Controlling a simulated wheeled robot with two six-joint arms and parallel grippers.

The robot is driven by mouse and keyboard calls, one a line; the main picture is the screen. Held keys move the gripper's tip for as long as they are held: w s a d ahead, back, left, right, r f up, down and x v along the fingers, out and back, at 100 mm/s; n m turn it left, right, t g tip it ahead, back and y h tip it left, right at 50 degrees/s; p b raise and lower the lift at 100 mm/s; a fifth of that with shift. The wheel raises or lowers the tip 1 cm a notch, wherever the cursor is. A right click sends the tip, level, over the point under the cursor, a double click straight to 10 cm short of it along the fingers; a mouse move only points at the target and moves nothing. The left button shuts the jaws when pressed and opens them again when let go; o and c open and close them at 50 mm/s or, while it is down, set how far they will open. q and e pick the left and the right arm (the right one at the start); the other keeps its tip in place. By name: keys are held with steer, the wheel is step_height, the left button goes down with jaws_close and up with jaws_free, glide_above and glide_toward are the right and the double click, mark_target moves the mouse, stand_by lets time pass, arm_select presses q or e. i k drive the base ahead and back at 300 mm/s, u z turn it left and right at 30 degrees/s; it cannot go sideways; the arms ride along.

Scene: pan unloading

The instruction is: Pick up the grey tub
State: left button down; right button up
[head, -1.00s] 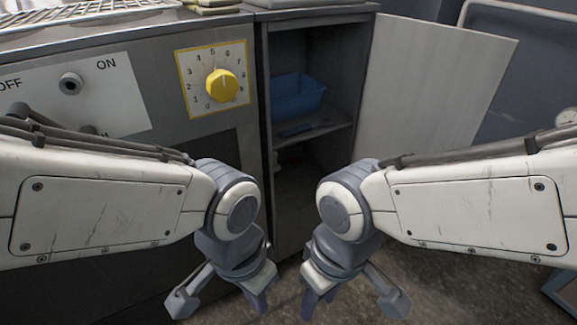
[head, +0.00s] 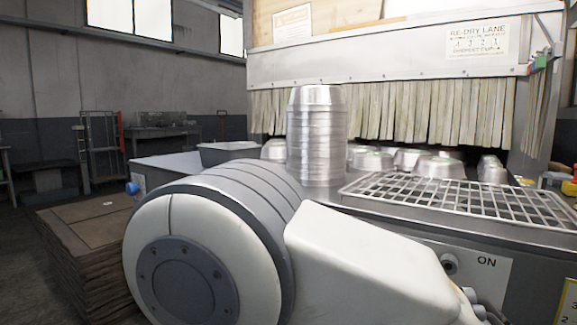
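I cannot tell for sure which thing is the grey tub. A grey open-topped container (head: 225,152) stands behind the stack of pans, at the left end of the machine. A longer grey box or sink-like basin (head: 165,168) with a blue knob on its end is beside it, partly hidden by my arm. Neither of my grippers is in view; only a thick white and grey part of my arm fills the lower middle.
A tall stack of metal pans (head: 317,135) stands on the machine, with several upturned pans (head: 437,166) before the strip curtain (head: 400,110). A wire rack (head: 455,195) lies at right. Stacked brown sheets (head: 85,245) stand lower left. Open floor (head: 20,240) lies farther left.

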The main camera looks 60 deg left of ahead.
mark_target(212, 154)
steer(key=u, duration=2.25)
